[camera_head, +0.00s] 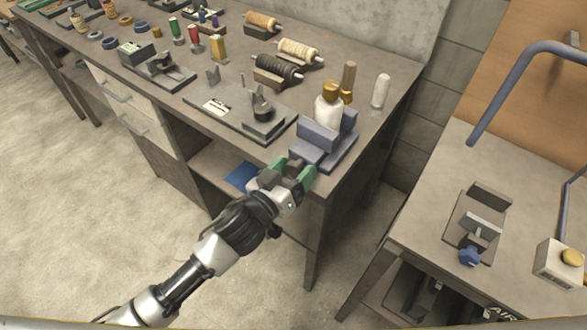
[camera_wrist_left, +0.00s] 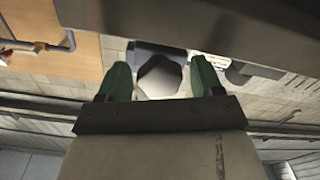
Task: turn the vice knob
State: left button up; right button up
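A blue-grey vice (camera_head: 318,136) sits at the front right corner of the long workbench. My left gripper (camera_head: 290,170), with green fingers, is at the front of this vice, just off the bench edge. In the left wrist view, a pale grey faceted knob (camera_wrist_left: 160,77) shows between the two green fingers. The fingers stand apart on either side of it, with a small gap visible on each side. The gripper hides the knob in the head view. My right gripper is not in view.
A white bottle (camera_head: 328,108) with a gold cap stands behind the vice. The long workbench (camera_head: 385,103) holds spools and tools. A second bench (camera_head: 425,215) at right carries another small vice with a blue knob (camera_head: 470,257) and a yellow-button box (camera_head: 560,262). Open floor lies at left.

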pick_arm(q)
jog(key=c, duration=0.8)
jog(key=shift+m, duration=0.4)
jog(key=m+p, duration=0.1)
jog(key=m, duration=0.1)
jog(key=shift+m+p, duration=0.3)
jog(key=shift+m, duration=0.1)
jog(key=shift+m+p, duration=0.55)
jog(key=shift+m, duration=1.55)
